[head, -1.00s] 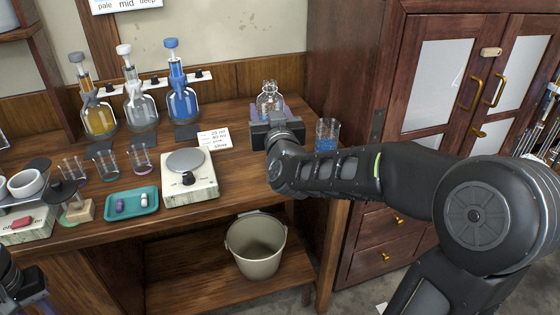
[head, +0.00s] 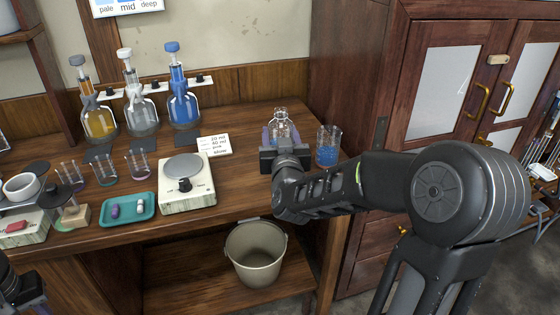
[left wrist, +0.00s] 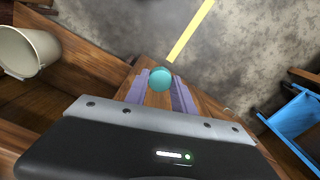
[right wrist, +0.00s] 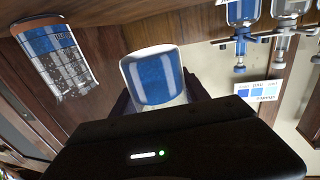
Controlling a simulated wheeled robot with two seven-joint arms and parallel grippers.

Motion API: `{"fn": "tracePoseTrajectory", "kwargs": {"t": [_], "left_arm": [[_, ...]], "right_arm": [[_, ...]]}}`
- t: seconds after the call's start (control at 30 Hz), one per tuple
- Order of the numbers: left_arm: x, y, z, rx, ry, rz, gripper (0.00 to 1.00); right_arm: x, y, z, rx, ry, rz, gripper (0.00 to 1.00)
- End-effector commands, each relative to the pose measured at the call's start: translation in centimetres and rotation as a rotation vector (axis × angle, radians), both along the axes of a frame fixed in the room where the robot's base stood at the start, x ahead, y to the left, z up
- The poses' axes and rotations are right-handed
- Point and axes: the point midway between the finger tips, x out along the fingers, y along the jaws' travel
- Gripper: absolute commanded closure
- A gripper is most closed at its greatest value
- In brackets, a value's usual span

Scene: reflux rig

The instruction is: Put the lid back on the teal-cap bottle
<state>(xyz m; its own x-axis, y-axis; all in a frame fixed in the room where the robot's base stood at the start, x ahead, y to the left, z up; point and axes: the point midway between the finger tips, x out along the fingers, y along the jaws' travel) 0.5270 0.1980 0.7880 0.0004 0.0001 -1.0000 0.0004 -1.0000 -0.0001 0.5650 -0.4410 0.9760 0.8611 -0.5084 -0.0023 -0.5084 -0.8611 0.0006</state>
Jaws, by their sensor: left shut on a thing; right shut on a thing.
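The open-necked clear glass bottle (head: 281,128) stands near the right end of the bench in the head view. My right gripper (head: 284,142) is shut on it. The right wrist view shows the bottle's base and blue liquid (right wrist: 155,78) between the fingers. I cannot tell whether its base touches the bench. The teal lid (left wrist: 160,79) is between the purple-padded fingers of my left gripper (left wrist: 160,90), which is shut on it. In the head view only part of the left arm shows at the lower left edge, and the lid is hidden there.
A beaker of blue liquid (head: 328,147) stands close right of the bottle. A balance (head: 187,184), a teal tray (head: 129,208) and several small beakers are to the left. Three dispenser bottles stand behind. A bucket (head: 256,254) sits below on the lower shelf.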

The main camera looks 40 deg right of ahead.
Motion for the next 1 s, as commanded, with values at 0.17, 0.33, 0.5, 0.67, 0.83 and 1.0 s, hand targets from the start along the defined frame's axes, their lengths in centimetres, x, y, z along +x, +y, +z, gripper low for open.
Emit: {"fn": "tracePoseTrajectory", "kwargs": {"t": [0.17, 0.33, 0.5, 0.67, 0.83, 1.0], "left_arm": [[0.0, 0.0, -0.3, 0.000, 0.000, 0.000, 1.00], [0.0, 0.0, -0.3, 0.000, 0.000, 0.000, 1.00], [0.0, 0.0, -0.3, 0.000, 0.000, 0.000, 1.00], [0.0, 0.0, -0.5, 0.000, 0.000, 0.000, 1.00], [0.0, 0.0, -0.7, 0.000, 0.000, 0.000, 1.00], [0.0, 0.0, -0.7, 0.000, 0.000, 0.000, 1.00]], "right_arm": [[0.0, 0.0, -2.3, -0.001, -0.001, 0.000, 1.00], [0.0, 0.0, -2.4, -0.002, -0.003, 0.000, 1.00], [0.0, 0.0, -2.5, -0.002, -0.003, 0.000, 1.00], [0.0, 0.0, -4.1, 0.001, 0.001, 0.001, 1.00], [0.0, 0.0, -6.0, -0.001, 0.001, 0.000, 1.00], [0.0, 0.0, -6.2, -0.001, -0.003, 0.001, 1.00]]}}
